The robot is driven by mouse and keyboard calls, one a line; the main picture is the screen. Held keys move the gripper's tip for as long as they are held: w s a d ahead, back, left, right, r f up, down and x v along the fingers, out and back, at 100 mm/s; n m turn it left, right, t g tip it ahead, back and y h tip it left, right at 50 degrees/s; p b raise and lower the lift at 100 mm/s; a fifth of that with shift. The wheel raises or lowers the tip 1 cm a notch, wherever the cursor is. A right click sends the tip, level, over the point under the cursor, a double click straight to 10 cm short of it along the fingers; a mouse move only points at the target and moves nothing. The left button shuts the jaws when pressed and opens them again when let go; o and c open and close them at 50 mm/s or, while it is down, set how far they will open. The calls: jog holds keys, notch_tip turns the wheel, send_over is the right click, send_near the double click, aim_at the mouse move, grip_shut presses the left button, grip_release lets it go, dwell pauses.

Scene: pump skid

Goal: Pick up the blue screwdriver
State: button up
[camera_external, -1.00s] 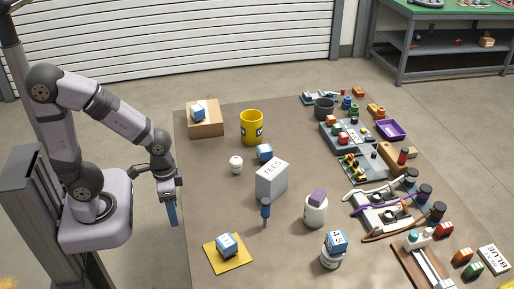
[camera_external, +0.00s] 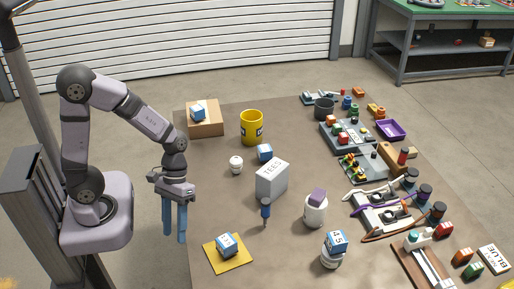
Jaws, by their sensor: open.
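A yellow mat (camera_external: 211,257) with a blue-white cube (camera_external: 227,246) lies front left. A white jar with a purple block (camera_external: 317,198) stands right of the screwdriver. A white knob-like item (camera_external: 236,165) and a yellow mug (camera_external: 251,127) stand behind. Bare table (camera_external: 215,205) lies between gripper and screwdriver.

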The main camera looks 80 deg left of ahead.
jog(key=w+d+r+n+t+h, duration=0.1)
jog(key=w+n+h, duration=0.1)
jog(key=w+n, duration=0.1)
jog(key=w+d+r+n+t+h+b, duration=0.1)
jog(key=w+n+t+h, duration=0.1)
jog(key=w, duration=0.3)
jog(key=w+d+r+n+t+h, duration=0.1)
jog(key=w+d+n+h, duration=0.1)
jog(key=w+n+h, duration=0.1)
jog(key=shift+w+r+n+h, duration=0.1)
jog(key=shift+w+n+h, duration=0.35)
jog(key=shift+n, duration=0.65)
jog(key=w+a+r+n+t+b, duration=0.1)
jog(key=w+a+r+n+t, duration=0.1)
jog(key=w+a+n+t, duration=0.4)
jog(key=r+n+t, duration=0.2)
jog(key=n+t, duration=0.2)
jog(key=t, duration=0.1)
send_over(263, 203)
jog(key=s+a, duration=0.2)
jog(key=a, duration=0.1)
jog(key=f, duration=0.2)
jog(key=w+d+f, duration=0.1)
jog(key=f, duration=0.2)
jog(key=w+f+p, duration=0.1)
jog(key=f, duration=0.2)
jog(key=shift+w+d, duration=0.1)
jog(key=shift+d, duration=0.15)
